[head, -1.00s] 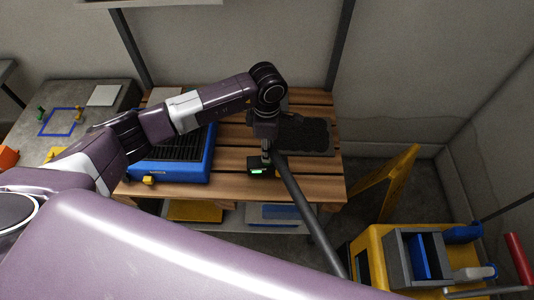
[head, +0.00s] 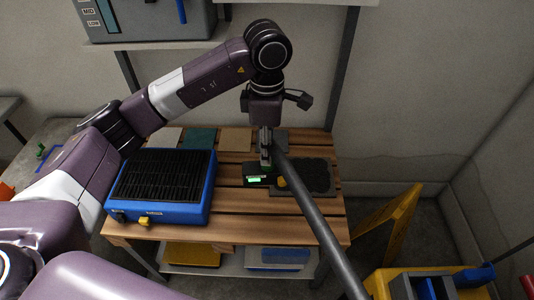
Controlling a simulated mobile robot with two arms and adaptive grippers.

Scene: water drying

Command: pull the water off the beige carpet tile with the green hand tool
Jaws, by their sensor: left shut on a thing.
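My left gripper (head: 266,162) points down over the slatted wooden table and is shut on the green hand tool, of which little shows beyond a dark head with a bright green patch (head: 253,180). A thick dark grey tube (head: 318,222) runs from beside the gripper to the lower right and hides part of that area. The beige carpet tile (head: 236,140) lies flat at the back of the table, left of and behind the gripper. Whether it is wet cannot be told. My right gripper is not in view.
A blue tray with a black grille (head: 205,190) stands on the table's left. White (head: 168,137) and teal (head: 200,139) tiles lie left of the beige one. A dark mat (head: 318,176) lies right of the gripper. A yellow sign (head: 399,225) stands right of the table.

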